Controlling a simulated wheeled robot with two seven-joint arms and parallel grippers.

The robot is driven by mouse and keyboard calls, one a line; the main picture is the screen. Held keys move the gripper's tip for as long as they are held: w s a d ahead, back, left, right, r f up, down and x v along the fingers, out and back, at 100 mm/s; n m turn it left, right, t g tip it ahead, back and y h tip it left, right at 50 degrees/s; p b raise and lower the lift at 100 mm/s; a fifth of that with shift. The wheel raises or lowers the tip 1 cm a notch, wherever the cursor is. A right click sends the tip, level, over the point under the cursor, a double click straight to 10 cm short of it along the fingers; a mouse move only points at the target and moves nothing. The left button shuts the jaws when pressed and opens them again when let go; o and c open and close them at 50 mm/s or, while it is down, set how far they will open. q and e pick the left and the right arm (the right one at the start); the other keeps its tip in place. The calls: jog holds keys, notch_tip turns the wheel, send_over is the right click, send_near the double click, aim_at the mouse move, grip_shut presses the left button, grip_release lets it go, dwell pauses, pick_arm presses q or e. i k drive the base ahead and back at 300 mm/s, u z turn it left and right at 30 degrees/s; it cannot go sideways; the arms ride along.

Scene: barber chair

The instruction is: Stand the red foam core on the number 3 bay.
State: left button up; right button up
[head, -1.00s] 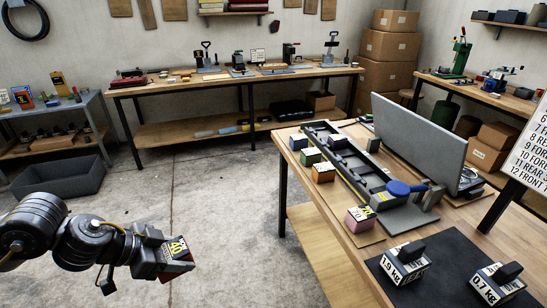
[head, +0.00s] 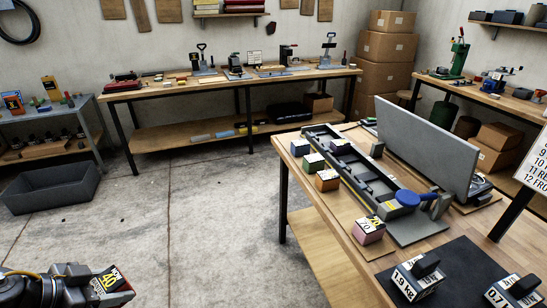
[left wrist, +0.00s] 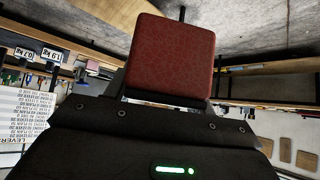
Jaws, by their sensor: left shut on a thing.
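The red foam core (left wrist: 171,57) is held in my left gripper (left wrist: 168,98), its red face filling the top middle of the left wrist view. In the head view my left gripper (head: 90,288) is at the bottom left, over the floor, with the core (head: 118,292) and its dark "40" label at its tip. The long dark grey tray with bays (head: 376,186) lies on the right-hand workbench, well apart from the gripper. I cannot read bay numbers, so I cannot tell which bay is number 3. My right gripper does not show.
Blue (head: 300,147), green (head: 313,162), orange (head: 327,180) and pink (head: 368,231) blocks stand along the tray's left side; a purple block (head: 340,146) is at the tray. A grey panel (head: 424,145) stands behind it. Weights (head: 416,278) sit on a black mat. Open floor lies left of the bench.

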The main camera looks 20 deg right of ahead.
aim_at(356, 169)
jog(key=i, duration=1)
jog(key=z, duration=2.75)
jog(key=i, duration=0.5)
